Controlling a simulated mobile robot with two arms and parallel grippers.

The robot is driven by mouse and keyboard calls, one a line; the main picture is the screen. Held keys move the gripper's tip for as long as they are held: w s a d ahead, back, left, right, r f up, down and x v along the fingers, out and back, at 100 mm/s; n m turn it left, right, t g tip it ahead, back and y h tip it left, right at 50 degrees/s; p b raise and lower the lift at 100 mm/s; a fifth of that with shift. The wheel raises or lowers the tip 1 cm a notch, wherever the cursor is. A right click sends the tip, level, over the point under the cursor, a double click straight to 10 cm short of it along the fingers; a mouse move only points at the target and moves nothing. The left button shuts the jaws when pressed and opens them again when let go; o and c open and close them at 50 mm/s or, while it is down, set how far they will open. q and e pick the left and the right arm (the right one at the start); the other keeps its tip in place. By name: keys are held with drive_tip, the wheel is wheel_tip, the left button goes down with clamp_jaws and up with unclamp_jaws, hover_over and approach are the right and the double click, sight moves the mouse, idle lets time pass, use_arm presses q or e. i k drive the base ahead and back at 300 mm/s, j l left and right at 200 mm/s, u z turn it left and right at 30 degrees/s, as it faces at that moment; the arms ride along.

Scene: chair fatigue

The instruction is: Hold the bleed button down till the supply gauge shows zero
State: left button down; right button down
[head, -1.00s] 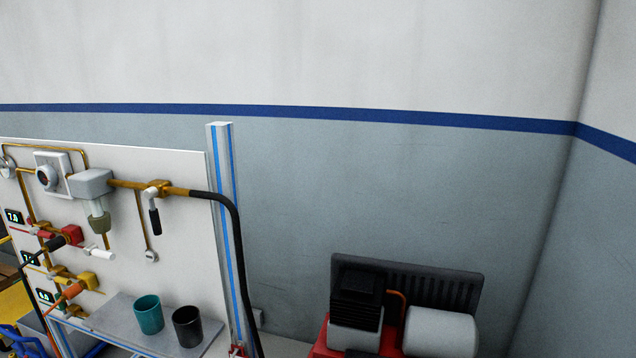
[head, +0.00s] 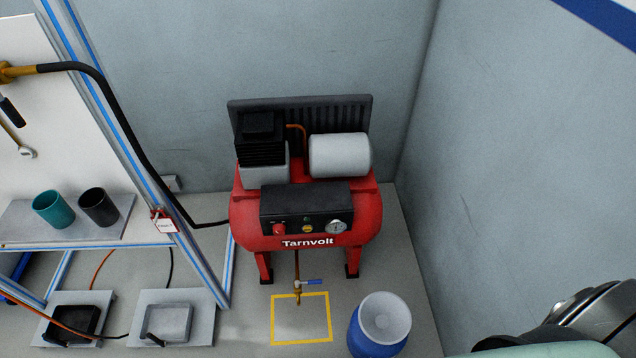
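I cannot pick out a bleed button or supply gauge for certain. On the left, a white panel (head: 18,190) carries a brass fitting with a black-handled lever (head: 10,110). A thin brass tube runs down to a small round grey fitting (head: 27,152). The red compressor (head: 363,218) has a black control box (head: 280,203) with a red knob (head: 279,229), a small yellowish round part (head: 307,228) and a round dial (head: 337,227), whose reading is too small to tell. Neither gripper is in view; only part of my arm shows at bottom right.
A teal cup (head: 53,209) and a black cup (head: 99,207) stand on the grey shelf (head: 25,232). Two floor pedals (head: 75,320) (head: 172,320) sit below. A blue drum (head: 379,325) stands beside a yellow floor square (head: 302,341). A black hose (head: 135,150) runs to the compressor.

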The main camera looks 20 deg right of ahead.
sight(25, 152)
drive_tip(key=u, duration=1.25)
